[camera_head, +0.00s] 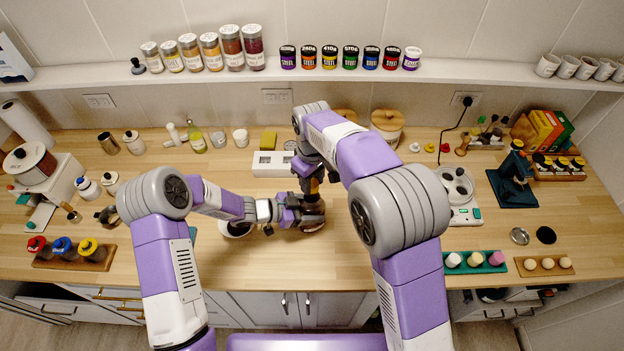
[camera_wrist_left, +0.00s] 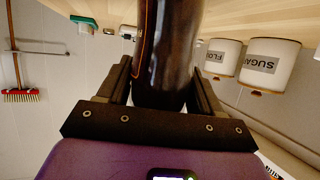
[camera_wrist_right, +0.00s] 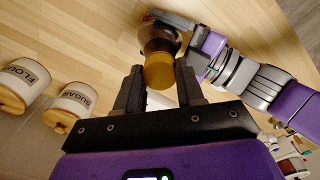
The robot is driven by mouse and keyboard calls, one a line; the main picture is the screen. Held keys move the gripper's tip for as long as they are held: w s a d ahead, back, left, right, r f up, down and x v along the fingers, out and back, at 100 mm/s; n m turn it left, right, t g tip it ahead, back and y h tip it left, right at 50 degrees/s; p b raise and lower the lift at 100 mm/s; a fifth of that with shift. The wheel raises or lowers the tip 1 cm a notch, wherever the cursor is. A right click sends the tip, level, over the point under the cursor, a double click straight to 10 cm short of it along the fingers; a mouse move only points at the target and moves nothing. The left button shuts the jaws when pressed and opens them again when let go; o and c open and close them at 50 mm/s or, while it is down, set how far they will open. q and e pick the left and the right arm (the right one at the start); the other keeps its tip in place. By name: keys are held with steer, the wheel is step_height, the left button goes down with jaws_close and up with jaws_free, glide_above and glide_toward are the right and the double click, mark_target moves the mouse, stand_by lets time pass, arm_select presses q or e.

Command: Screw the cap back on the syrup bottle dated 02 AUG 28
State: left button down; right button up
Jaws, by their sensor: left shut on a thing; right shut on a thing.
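The dark brown syrup bottle (camera_wrist_left: 168,50) stands between my left gripper's fingers (camera_wrist_left: 162,85) in the left wrist view, and the gripper is shut on it. In the head view the bottle (camera_head: 313,212) is partly hidden by my left gripper (camera_head: 292,214) and the right arm. An amber-yellow ribbed cap (camera_wrist_right: 159,72) sits at the top of the bottle in the right wrist view, between the fingers of my right gripper (camera_wrist_right: 158,85), which is shut on it. My right gripper (camera_head: 310,178) is above the bottle. I cannot read a date or tell how tight the cap is.
A white tray (camera_head: 271,170) stands behind. A wooden rack (camera_head: 60,264) with red, blue and yellow capped jars is at the left. A scale (camera_head: 463,213) stands at the right. The front middle counter is mostly clear.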

arm_select(q)
steer(key=shift+f, duration=0.1)
arm_select(e)
jaws_close()
steer(key=o, duration=1.2)
jaws_free()
step_height(320, 180, up, 12)
arm_select(q)
steer(key=shift+c, duration=0.5)
jaws_free()
